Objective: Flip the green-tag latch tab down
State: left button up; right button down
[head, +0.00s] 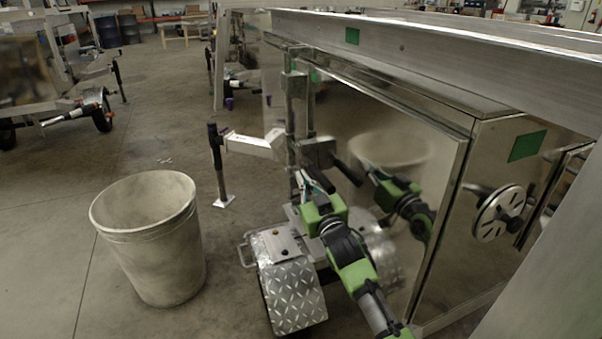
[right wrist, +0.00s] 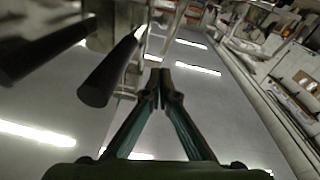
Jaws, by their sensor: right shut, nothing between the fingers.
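In the head view one green tag (head: 526,146) is on the box's end panel, above a round slotted plate with a dark handle (head: 500,212). I cannot make out which part is the latch tab. My right gripper (head: 303,178) is beside the polished side panel, by the upright metal post, well left of the round plate. In the right wrist view its fingers (right wrist: 160,84) are shut and empty, with a black handle (right wrist: 108,75) apart to their left. My left gripper is out of view.
A large pale bin (head: 150,238) stands on the floor at the left. A treadplate fender (head: 294,295) is below my right arm. The shiny side panel (head: 400,130) mirrors my arm and the bin. Another trailer (head: 70,112) stands far left. Open floor lies between.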

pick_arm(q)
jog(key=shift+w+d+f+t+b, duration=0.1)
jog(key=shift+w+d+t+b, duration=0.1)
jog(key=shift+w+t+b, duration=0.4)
pick_arm(e)
notch_tip(320, 180, down, 10)
jog(key=s, duration=0.2)
